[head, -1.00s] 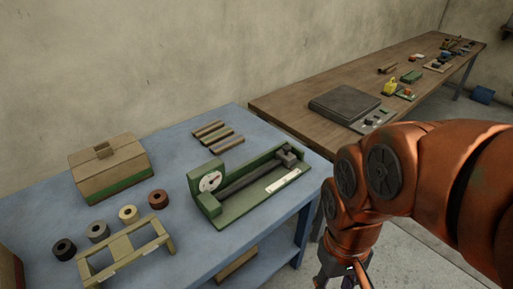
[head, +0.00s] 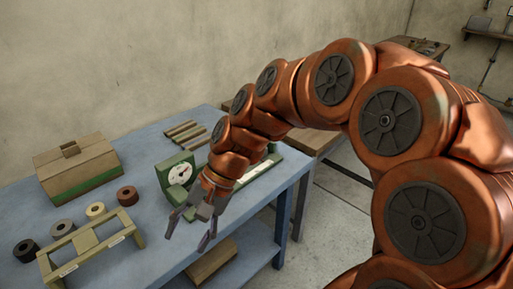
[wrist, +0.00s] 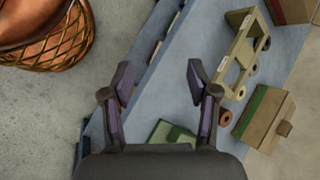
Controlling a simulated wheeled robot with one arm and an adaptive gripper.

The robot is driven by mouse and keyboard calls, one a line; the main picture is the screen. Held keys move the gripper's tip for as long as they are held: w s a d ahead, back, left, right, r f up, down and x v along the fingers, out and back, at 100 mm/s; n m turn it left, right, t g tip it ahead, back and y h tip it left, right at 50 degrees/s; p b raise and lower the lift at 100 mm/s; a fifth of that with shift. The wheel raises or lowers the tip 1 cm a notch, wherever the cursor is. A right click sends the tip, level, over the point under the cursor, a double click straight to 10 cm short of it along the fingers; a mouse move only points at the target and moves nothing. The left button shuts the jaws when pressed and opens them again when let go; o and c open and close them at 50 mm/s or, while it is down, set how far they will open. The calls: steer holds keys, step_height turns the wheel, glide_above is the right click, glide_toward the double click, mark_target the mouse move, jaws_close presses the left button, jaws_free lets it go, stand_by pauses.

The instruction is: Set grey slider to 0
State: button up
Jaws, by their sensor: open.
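In the head view, the green device (head: 262,166) with a round white dial (head: 181,173) stands on the blue table. My arm crosses in front of it and hides most of its rail. I cannot make out the grey slider in either current view. My gripper (head: 190,234) is open and empty, pointing down near the table's front edge, in front of the dial end. In the wrist view, the open fingers (wrist: 160,75) have bare blue tabletop between them, and part of the green device (wrist: 172,132) shows just beyond the gripper's base.
Short bars (head: 186,133) lie behind the device.

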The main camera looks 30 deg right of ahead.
steer(key=w+d+f+m+t+y+b, duration=0.1)
steer(key=w+d+m+t+y+b, duration=0.25)
steer(key=w+d+m, duration=0.45)
steer(key=w+d+f+m+t+y+b, duration=0.1)
steer(key=w+d+m+t+y+b, duration=0.25)
steer(key=w, duration=0.85)
steer(key=w+d+f+m+t+h+b, duration=0.1)
steer(key=w+d+f+m+t+h, duration=0.1)
steer(key=d, duration=0.7)
steer(key=w+d+f+m+t+h+b, duration=0.1)
steer(key=d+m+t, duration=0.3)
steer(key=d, duration=0.6)
steer(key=w+d+f+m+t+h+b, duration=0.2)
steer(key=d+m, duration=0.4)
steer(key=d, duration=0.4)
steer(key=shift+w+f+t+h+b, duration=0.2)
steer(key=shift+f+t, duration=0.15)
steer(key=shift+f, duration=0.2)
steer(key=shift+w+f+t+h+b, duration=0.2)
steer(key=shift+f+t, duration=0.15)
steer(key=shift+f, duration=0.2)
steer(key=shift+x, duration=3.75)
steer(key=shift+r, duration=0.15)
jaws_close()
